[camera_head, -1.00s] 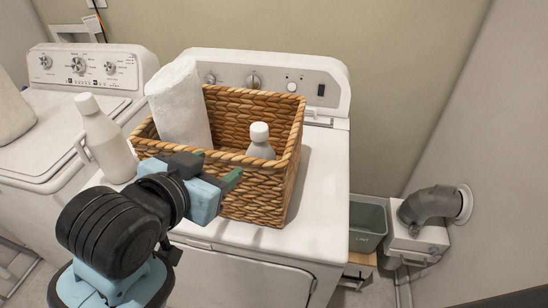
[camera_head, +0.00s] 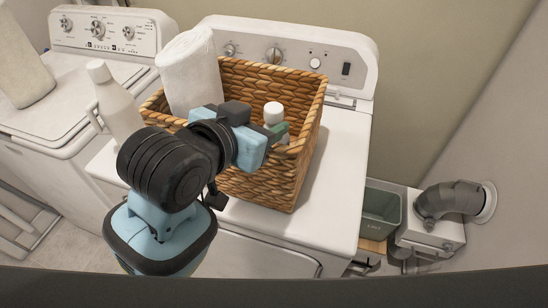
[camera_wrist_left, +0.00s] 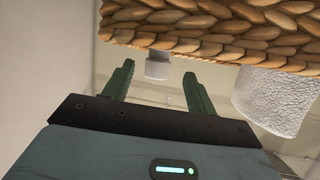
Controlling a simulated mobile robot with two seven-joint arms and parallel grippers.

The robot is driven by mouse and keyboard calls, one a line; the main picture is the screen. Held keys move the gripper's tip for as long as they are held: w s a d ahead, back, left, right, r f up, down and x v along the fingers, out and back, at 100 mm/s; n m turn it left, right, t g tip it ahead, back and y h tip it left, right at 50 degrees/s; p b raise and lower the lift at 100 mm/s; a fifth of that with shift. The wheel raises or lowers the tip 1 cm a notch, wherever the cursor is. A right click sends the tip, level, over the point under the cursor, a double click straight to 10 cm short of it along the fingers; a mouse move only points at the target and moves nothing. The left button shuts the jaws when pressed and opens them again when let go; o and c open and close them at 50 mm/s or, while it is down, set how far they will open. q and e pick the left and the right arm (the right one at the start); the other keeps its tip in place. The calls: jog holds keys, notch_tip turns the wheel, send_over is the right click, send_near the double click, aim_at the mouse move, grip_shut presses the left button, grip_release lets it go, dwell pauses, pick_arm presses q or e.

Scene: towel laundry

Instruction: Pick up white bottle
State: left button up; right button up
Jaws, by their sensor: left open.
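A small white bottle (camera_head: 273,112) stands in a woven basket (camera_head: 265,187) on the right-hand machine. Its lower part is hidden by my left gripper and the basket. My left gripper (camera_head: 279,131) is open and empty, at the basket's front rim, with its green fingertips in front of the bottle. In the left wrist view the two fingers (camera_wrist_left: 158,72) are spread apart, and the white bottle (camera_wrist_left: 157,63) shows in the gap between their tips. I cannot tell whether they touch it. My right gripper is not in view.
A white roll (camera_head: 190,75) leans in the basket's left side and also shows in the left wrist view (camera_wrist_left: 275,100). A larger white jug (camera_head: 116,108) stands left of the basket. The machine top (camera_head: 340,160) is clear on the right.

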aim_at(269, 118)
pick_arm(q)
jog(key=x, duration=0.5)
jog(key=shift+d, duration=0.15)
grip_shut()
jog(key=shift+r, duration=0.1)
